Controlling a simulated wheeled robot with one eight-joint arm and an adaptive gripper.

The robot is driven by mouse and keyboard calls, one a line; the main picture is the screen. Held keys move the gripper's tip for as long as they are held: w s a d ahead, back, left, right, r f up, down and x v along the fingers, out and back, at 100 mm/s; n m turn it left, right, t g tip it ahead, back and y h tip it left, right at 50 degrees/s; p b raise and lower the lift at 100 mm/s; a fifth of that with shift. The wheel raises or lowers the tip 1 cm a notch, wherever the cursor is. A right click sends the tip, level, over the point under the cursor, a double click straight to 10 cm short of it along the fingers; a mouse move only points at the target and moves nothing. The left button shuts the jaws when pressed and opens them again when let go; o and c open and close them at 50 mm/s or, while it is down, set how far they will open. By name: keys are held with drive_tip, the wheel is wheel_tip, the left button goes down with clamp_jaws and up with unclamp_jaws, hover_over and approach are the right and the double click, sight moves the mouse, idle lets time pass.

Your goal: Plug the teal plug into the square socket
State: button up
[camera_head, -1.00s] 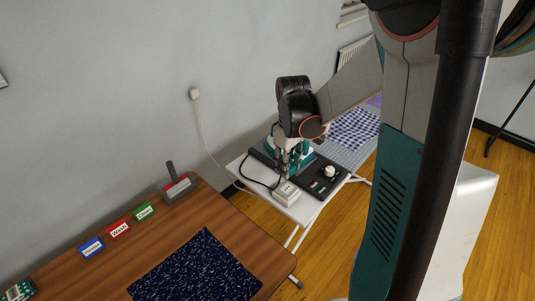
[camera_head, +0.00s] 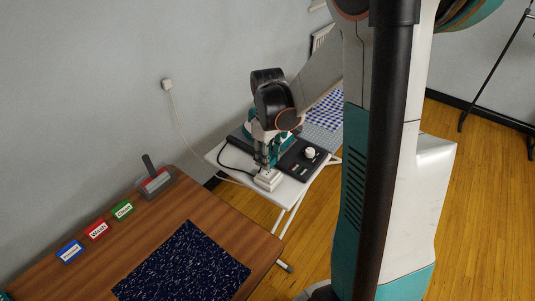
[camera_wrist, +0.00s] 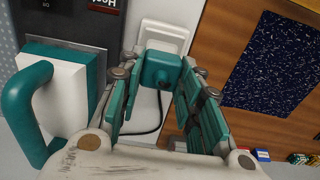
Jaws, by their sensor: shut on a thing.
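The teal plug (camera_wrist: 160,68) sits between the two fingers of my gripper (camera_wrist: 162,80) in the wrist view, and my gripper is shut on it. A black cord shows below the plug. The white socket block (camera_wrist: 167,34) lies right behind the plug, and the plug overlaps its face. The plug covers the openings, so I cannot tell whether it is in the square one or just in front. In the head view my gripper (camera_head: 265,163) points down at the white socket block (camera_head: 269,181) at the front of the small white table.
A white body with a teal handle (camera_wrist: 28,105) is close to my gripper's left in the wrist view. A wooden table (camera_head: 95,268) with a dark speckled mat (camera_head: 182,268) stands at the left.

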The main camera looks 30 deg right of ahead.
drive_tip(key=shift+f+b, duration=0.7)
drive_tip(key=shift+f, duration=0.6)
drive_tip(key=shift+f+b, duration=0.6)
drive_tip(key=shift+b, duration=0.1)
idle(1.5)
drive_tip(key=o, duration=1.1)
drive_tip(key=shift+o, duration=0.2)
drive_tip(key=shift+r, duration=0.1)
wheel_tip(320, 180, up, 12)
drive_tip(key=shift+f, duration=0.1)
